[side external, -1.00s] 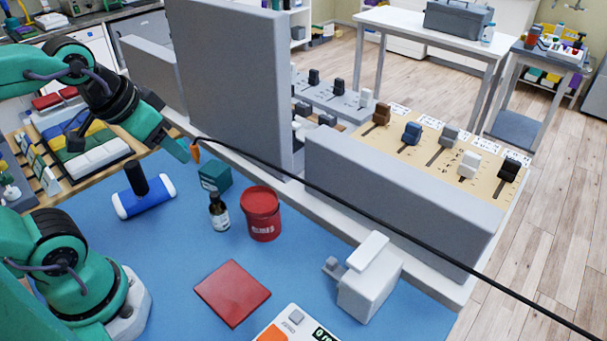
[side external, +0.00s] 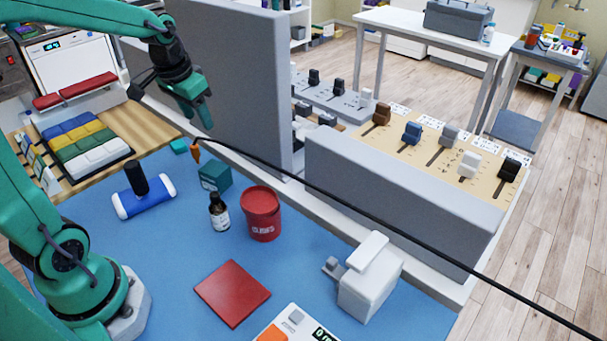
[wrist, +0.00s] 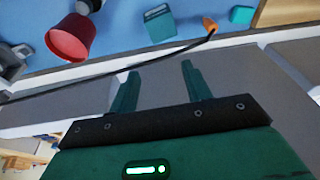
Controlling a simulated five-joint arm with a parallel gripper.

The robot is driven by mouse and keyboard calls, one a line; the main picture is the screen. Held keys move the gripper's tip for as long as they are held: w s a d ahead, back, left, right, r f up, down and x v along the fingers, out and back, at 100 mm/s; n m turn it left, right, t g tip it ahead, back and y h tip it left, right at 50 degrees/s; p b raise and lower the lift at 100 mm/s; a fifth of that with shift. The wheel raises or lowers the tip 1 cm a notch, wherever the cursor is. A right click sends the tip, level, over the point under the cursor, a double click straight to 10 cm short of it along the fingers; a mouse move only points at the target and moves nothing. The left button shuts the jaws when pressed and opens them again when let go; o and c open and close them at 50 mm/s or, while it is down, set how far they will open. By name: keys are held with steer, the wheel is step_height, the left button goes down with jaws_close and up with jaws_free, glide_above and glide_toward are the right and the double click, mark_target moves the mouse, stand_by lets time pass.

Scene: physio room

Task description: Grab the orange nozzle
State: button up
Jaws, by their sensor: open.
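In the wrist view the orange nozzle (wrist: 210,25) is near the top, beyond and right of my fingertips. My gripper (side external: 199,117) is open and empty, raised above the nozzle in the side view, in front of the tall grey panel. In the wrist view my gripper (wrist: 160,72) shows two spread fingers with nothing between them.
A small teal block (side external: 178,146) lies left of the nozzle. A teal box (side external: 215,177), brown bottle (side external: 219,212) and red tub (side external: 261,215) stand nearer on the blue mat (side external: 170,260). The tall grey panel (side external: 235,80) rises behind.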

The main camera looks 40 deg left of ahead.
steer(key=w+a+f+g, duration=0.1)
steer(key=w+a+f, duration=0.2)
steer(key=a+f, duration=0.3)
steer(key=g, duration=0.1)
glide_above(193, 145)
steer(key=shift+n, duration=0.4)
step_height(193, 145, down, 6)
steer(key=shift+w+d+f, duration=0.1)
steer(key=shift+d+f, duration=0.05)
steer(key=shift+f, duration=1.4)
steer(key=shift+a+f, duration=0.2)
steer(key=shift+f, duration=2.4)
jaws_close()
